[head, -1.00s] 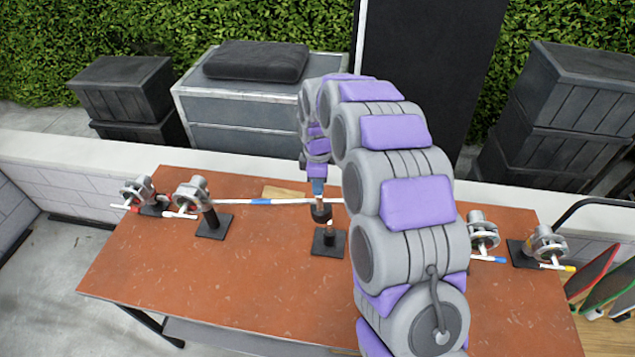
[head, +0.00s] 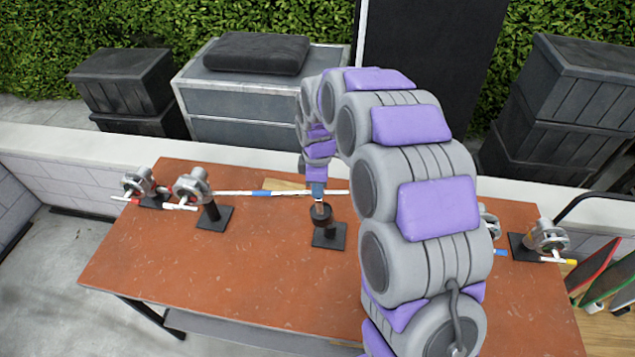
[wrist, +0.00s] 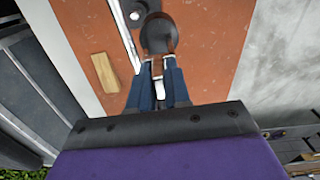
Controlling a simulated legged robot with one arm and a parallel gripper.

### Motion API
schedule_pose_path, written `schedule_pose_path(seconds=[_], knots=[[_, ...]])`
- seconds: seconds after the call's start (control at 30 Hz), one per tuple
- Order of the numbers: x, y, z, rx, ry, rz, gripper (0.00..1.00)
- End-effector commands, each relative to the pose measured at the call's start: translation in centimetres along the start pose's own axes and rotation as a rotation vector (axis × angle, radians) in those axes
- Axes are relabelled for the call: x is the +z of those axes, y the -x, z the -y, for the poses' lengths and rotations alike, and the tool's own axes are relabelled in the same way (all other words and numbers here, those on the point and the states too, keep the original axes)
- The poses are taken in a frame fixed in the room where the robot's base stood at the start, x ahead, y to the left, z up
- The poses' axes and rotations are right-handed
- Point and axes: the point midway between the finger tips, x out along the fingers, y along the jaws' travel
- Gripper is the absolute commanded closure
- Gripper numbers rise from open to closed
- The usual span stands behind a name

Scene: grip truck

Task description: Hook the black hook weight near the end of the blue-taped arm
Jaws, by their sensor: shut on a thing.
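The black hook weight (head: 322,216) hangs at my gripper (head: 318,193), which is shut on its copper-coloured hook. In the wrist view the weight (wrist: 157,35) lies just beyond my fingertips (wrist: 158,66), with the brown hook between them. The blue-taped arm (head: 235,193) is a thin white rod running right from a silver clamp (head: 190,186) on a black stand. It passes behind my gripper, and my arm hides what lies further right. The wrist view shows the pale rod (wrist: 128,35) passing beside and under the weight; contact between hook and rod is unclear.
A short post on a black base (head: 330,236) stands just below the weight on the red-brown table (head: 250,270). A wooden block (wrist: 105,72) lies near the rod. More clamps stand at the far left (head: 140,182) and right (head: 546,237). The front left tabletop is clear.

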Motion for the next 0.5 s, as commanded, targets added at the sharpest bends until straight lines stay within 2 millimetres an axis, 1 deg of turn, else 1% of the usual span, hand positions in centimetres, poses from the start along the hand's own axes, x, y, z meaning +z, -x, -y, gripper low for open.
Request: schedule_pose_path(seconds=[0.2,0.5], knots=[[-0.01,0.05,0.67,0.003,0.0,-0.001,1.0],[-0.01,0.07,0.72,0.002,0.0,-0.001,1.0]])
